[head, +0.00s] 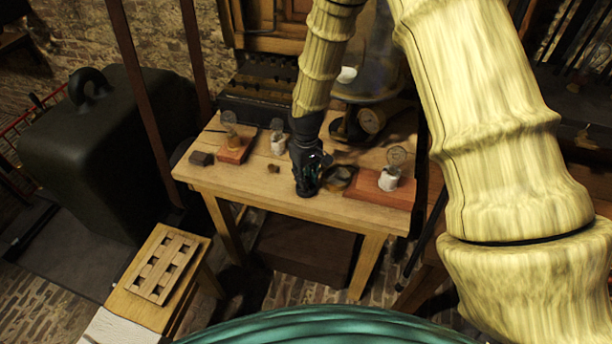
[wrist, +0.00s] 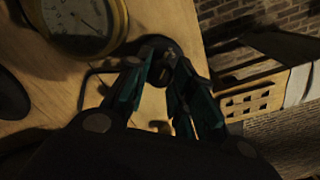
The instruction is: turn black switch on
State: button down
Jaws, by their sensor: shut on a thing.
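My gripper (head: 308,174) reaches down onto the front middle of the wooden table. In the wrist view my gripper (wrist: 170,68) has its teal fingertips close together on a small part of the black switch (wrist: 157,43). The switch has a dark round base near the table's front edge. The fingers cover much of it, and I cannot tell its lever position. In the head view the switch (head: 304,192) shows only as a dark patch under the fingers.
A glass dome (head: 375,65) stands behind. A slotted wooden rack (head: 158,262) sits on a lower stand at left.

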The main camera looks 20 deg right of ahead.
aim_at(307, 178)
jog(key=m, duration=0.4)
jog(key=shift+m, duration=0.4)
jog(key=m, duration=0.4)
jog(key=shift+d+m, duration=0.1)
jog(key=shift+m, duration=0.2)
jog(key=m+p, duration=0.1)
jog(key=m, duration=0.3)
jog(key=shift+r, duration=0.1)
jog(key=shift+w+m+p, duration=0.1)
jog(key=shift+m+p, duration=0.25)
jog(key=shift+m, duration=1.85)
jog(key=c, duration=1.2)
grip_release()
notch_tip(307, 178, up, 12)
jog(key=shift+f, duration=0.1)
